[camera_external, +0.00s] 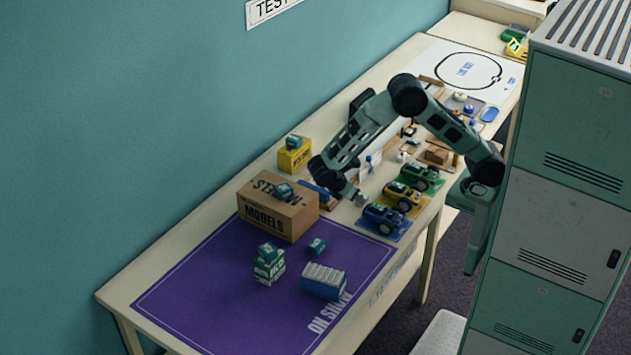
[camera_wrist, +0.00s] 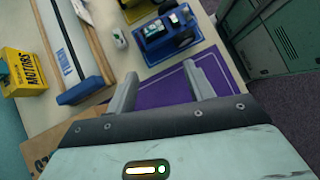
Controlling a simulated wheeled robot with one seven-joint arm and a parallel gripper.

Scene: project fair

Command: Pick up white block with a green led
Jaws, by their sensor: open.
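My gripper (camera_external: 356,197) is open and empty above the table, between the brown box and the blue toy car. Its two grey fingers (camera_wrist: 160,76) stand apart in the wrist view. A small whitish block (camera_wrist: 119,39) lies on the table between the blue-ended ramp and the blue car, beyond my left finger in the wrist view. It is too small to tell whether it has a green led. I cannot make it out clearly in the external view, where my gripper covers that area.
The blue car (camera_external: 381,219) carries a small block on top; green and yellow cars stand behind it. The ramp (camera_wrist: 71,45), brown box (camera_external: 277,208) and yellow box (camera_external: 294,156) are nearby. Green boxes (camera_external: 269,268) and a blue-white box (camera_external: 323,283) stand on the purple mat (camera_external: 200,295).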

